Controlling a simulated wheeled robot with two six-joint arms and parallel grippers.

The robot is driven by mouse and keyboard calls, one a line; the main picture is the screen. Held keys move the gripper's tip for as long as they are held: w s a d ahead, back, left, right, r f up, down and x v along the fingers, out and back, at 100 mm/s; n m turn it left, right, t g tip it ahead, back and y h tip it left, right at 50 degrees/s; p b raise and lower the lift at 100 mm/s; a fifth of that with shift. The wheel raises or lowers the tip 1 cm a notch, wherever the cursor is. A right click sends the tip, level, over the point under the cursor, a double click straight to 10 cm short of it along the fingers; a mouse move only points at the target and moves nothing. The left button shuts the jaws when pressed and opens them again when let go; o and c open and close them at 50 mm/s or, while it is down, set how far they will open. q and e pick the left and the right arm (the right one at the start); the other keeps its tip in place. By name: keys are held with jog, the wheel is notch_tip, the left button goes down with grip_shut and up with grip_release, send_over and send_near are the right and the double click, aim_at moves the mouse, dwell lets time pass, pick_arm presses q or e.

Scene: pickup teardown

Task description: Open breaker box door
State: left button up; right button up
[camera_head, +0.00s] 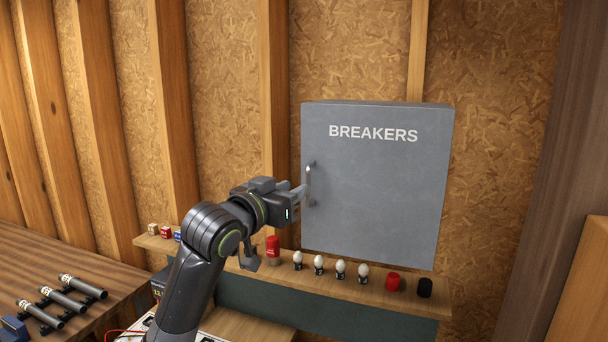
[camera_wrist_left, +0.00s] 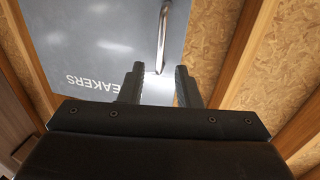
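The grey breaker box (camera_head: 375,190) is on the wall with its door shut, marked BREAKERS. Its vertical metal handle (camera_head: 309,185) is on the door's left side. My left gripper (camera_head: 299,192) is at the handle's left, with its fingertips close to it. In the left wrist view the gripper (camera_wrist_left: 160,85) has its two fingers apart, and the handle (camera_wrist_left: 162,40) shows beyond and between the fingertips. I cannot tell whether the fingers touch the handle. The door (camera_wrist_left: 105,45) fills much of that view. My right gripper is not in view.
A wooden shelf (camera_head: 330,284) runs below the box. On it stand a red can (camera_head: 273,249), several white egg-like items (camera_head: 319,264), a red cap (camera_head: 393,281) and a black cap (camera_head: 424,287). A workbench (camera_head: 95,265) with grey cylinders (camera_head: 80,285) is at the left.

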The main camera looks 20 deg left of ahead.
aim_at(307, 181)
pick_arm(q)
jog(key=shift+p+x, duration=0.9)
jog(key=shift+x, duration=1.8)
grip_shut()
